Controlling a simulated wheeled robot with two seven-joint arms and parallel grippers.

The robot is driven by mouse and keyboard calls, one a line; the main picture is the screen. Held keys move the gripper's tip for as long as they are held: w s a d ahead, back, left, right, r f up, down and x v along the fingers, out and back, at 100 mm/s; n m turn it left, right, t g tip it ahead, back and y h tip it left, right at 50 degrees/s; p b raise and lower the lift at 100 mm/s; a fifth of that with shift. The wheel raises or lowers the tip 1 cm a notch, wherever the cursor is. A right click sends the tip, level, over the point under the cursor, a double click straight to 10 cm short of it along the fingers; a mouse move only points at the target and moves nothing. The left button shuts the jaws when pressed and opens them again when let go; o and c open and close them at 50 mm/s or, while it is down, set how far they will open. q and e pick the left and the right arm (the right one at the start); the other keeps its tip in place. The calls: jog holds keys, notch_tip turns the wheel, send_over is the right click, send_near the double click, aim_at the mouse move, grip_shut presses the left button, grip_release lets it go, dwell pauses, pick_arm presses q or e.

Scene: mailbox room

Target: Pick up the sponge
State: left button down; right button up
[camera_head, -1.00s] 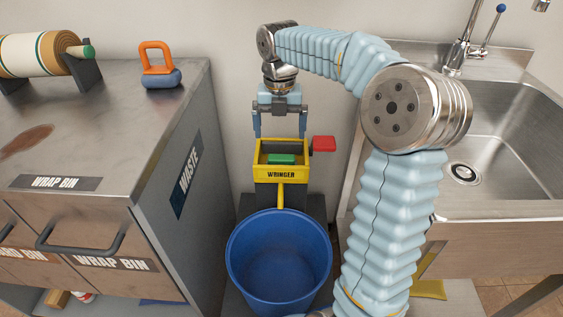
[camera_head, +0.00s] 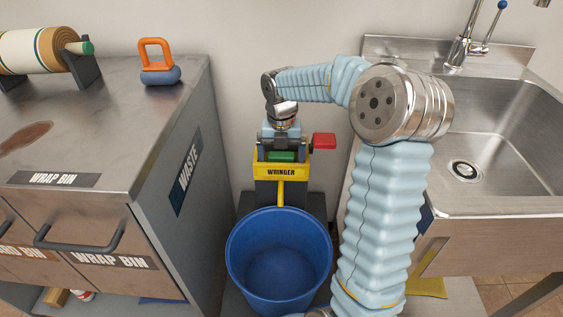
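The green sponge (camera_head: 282,156) lies inside the yellow wringer (camera_head: 281,171), which stands behind the blue bucket. My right gripper (camera_head: 282,153) reaches down over the wringer from above, with its fingers at the left and right of the sponge. The fingers look spread apart, and their tips are partly hidden by the wringer's front wall. Whether they touch the sponge cannot be told. My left gripper is not in view.
The blue bucket (camera_head: 279,255) stands in front of the wringer. A red handle (camera_head: 324,141) sticks out at the wringer's right. A metal waste cabinet (camera_head: 120,140) stands left, with an orange-handled tool (camera_head: 159,66) on top. A steel sink (camera_head: 500,140) is at right.

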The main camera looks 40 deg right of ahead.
aim_at(282, 157)
jog(key=c, duration=0.9)
jog(key=shift+r, duration=0.1)
jog(key=shift+r+p, duration=0.5)
jog(key=shift+p, duration=0.05)
jog(key=shift+c, duration=0.2)
jog(key=shift+r+p, duration=0.9)
jog(key=shift+r, duration=0.05)
notch_tip(282, 157, up, 4)
jog(key=shift+f, duration=0.1)
jog(key=s+a+b, duration=0.5)
jog(key=s+a, duration=0.6)
jog(key=s, duration=0.2)
jog(key=shift+s+a, duration=0.35)
jog(key=shift+s, duration=0.05)
